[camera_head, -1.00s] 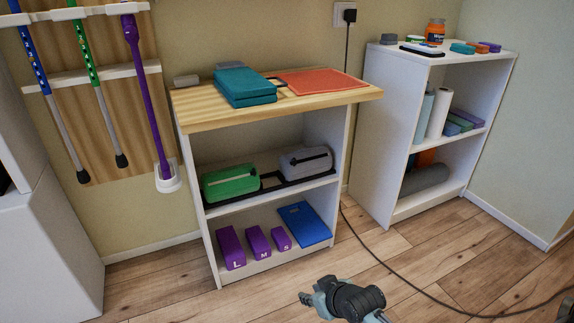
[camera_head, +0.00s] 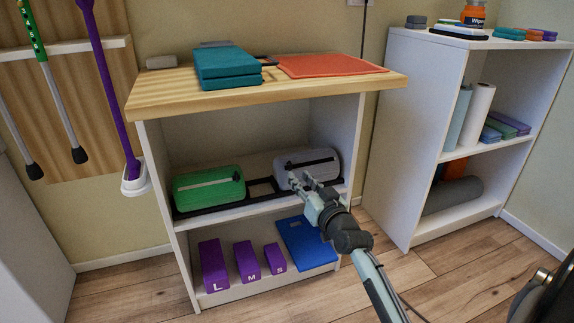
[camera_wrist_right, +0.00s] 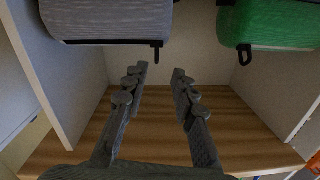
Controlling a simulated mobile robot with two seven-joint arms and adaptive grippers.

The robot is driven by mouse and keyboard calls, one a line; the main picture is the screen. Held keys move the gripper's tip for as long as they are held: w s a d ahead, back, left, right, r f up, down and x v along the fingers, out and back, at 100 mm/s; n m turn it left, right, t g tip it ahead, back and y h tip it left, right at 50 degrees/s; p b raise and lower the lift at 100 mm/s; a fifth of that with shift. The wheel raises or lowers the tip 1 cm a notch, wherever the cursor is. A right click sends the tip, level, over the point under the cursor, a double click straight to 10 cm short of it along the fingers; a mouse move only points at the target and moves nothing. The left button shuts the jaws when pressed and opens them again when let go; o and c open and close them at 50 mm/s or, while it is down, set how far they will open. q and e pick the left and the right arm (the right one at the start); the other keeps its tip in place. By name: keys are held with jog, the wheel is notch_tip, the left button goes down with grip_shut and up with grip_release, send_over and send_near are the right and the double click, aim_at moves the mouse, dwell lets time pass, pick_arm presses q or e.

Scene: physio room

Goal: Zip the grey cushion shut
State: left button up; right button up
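The grey cushion (camera_head: 292,160) lies on the middle shelf, right of a green cushion (camera_head: 205,189). A dark zip line runs along the grey cushion. In the right wrist view the grey cushion (camera_wrist_right: 105,20) is at the top left, with a black zip pull (camera_wrist_right: 157,52) hanging at the right end of its dark line. My right gripper (camera_head: 302,180) is in front of the grey cushion and overlaps its lower part in the head view. In the wrist view its fingers (camera_wrist_right: 160,74) are apart with nothing between them, near the pull. My left gripper is out of view.
The cushions sit on a black rack (camera_head: 262,188) within the shelf unit, between side walls and under a wooden top (camera_head: 150,92). Purple blocks (camera_head: 247,262) and a blue board (camera_head: 305,243) are on the shelf below. A white bookcase (camera_head: 395,130) stands at the right.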

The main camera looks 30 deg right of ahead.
aim_at(290, 162)
jog(key=w, duration=0.2)
jog(key=w+d+b, duration=0.1)
jog(key=w, duration=0.2)
jog(key=w+d+b, duration=0.1)
jog(key=w, duration=0.2)
jog(key=shift+r, duration=0.15)
grip_shut()
dwell(0.3)
